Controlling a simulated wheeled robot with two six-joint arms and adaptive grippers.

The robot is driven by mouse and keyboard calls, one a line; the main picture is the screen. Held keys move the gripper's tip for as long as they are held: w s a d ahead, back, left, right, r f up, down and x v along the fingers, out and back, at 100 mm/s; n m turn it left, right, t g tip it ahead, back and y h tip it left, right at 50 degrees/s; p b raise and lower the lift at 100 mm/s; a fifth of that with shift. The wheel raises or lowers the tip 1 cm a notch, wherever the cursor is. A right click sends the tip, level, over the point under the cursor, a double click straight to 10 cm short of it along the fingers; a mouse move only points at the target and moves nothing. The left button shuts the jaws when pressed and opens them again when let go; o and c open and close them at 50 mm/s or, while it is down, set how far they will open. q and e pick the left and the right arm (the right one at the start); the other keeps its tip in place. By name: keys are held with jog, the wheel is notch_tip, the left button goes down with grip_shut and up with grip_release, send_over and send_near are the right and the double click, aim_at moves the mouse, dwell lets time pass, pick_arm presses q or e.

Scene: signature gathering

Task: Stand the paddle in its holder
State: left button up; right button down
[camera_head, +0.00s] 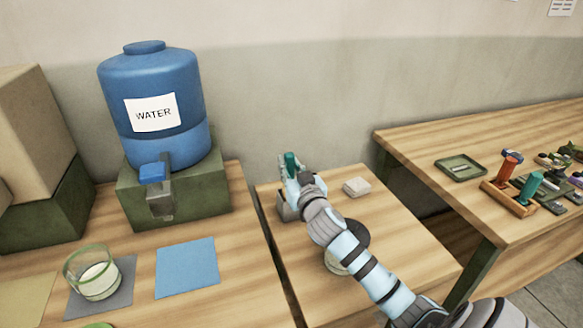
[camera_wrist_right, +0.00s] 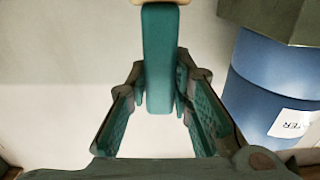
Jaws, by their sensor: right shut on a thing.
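My right gripper (camera_head: 290,172) is shut on the paddle's teal handle (camera_wrist_right: 158,60), which stands between its two fingers in the wrist view. A pale end of the paddle shows at the top edge of that view. In the head view a short teal part of the paddle (camera_head: 291,160) sticks up at the gripper. A small grey box that looks like the holder (camera_head: 286,208) sits just below the gripper, partly hidden by it. I cannot tell whether the paddle is inside the box. My left gripper is not in view.
A pale block (camera_head: 357,187) lies right of the gripper, and a dark round thing (camera_head: 355,235) is partly behind my arm. A blue water jug (camera_head: 155,95) stands at left. The right table (camera_head: 420,150) holds a tray (camera_head: 461,167) and a stamp rack (camera_head: 508,198).

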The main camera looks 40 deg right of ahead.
jog(key=c, duration=1.4)
grip_release()
jog(key=shift+c, duration=0.2)
jog(key=shift+r, duration=0.15)
jog(key=shift+s+a, duration=0.1)
jog(key=shift+s, duration=0.25)
jog(key=v, duration=1.1)
jog(key=shift+s, duration=0.15)
